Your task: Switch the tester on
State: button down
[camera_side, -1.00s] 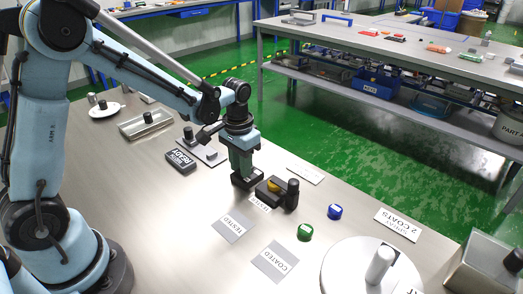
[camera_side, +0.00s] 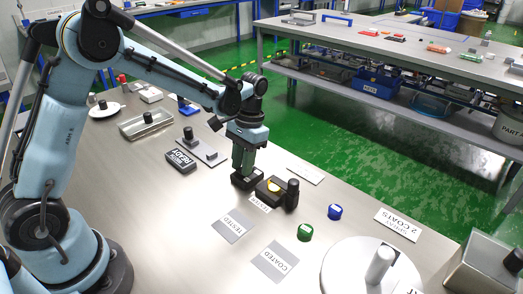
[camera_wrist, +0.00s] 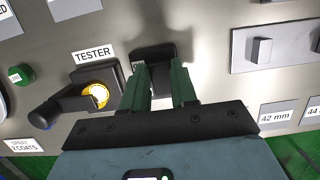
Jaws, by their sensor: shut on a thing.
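The tester (camera_side: 268,193) is a dark device with a yellow round face and an upright dark cylinder at its right end. It stands beside a TESTER label (camera_side: 260,203) and also shows in the wrist view (camera_wrist: 72,88). Its round face (camera_wrist: 97,95) looks bright yellow with a pale part. A dark block (camera_side: 246,181) sits at the tester's left end; whether the two are joined I cannot tell. My gripper (camera_wrist: 161,76) points down with its green fingers shut on this block, which also shows in the wrist view (camera_wrist: 153,57). The fingers hide part of it.
A green-capped item (camera_side: 305,232) and a blue one (camera_side: 335,211) stand to the right. The TESTED plate (camera_side: 229,227) and COATED plate (camera_side: 274,262) lie in front.

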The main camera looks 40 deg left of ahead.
jog(key=c, duration=0.9)
grip_release()
jog(key=v, duration=1.2)
jog(key=shift+s+d+f+t, duration=0.1)
jog(key=shift+s+d+t, duration=0.1)
jog(key=shift+s+t, duration=1.8)
jog(key=shift+s+d+f+t, duration=0.15)
jog(key=shift+s+t, duration=1.1)
jog(key=shift+s, duration=1.5)
jog(key=shift+s+d+f+t, duration=0.1)
jog(key=shift+s+d+t, duration=0.15)
jog(key=shift+s+t, duration=1.75)
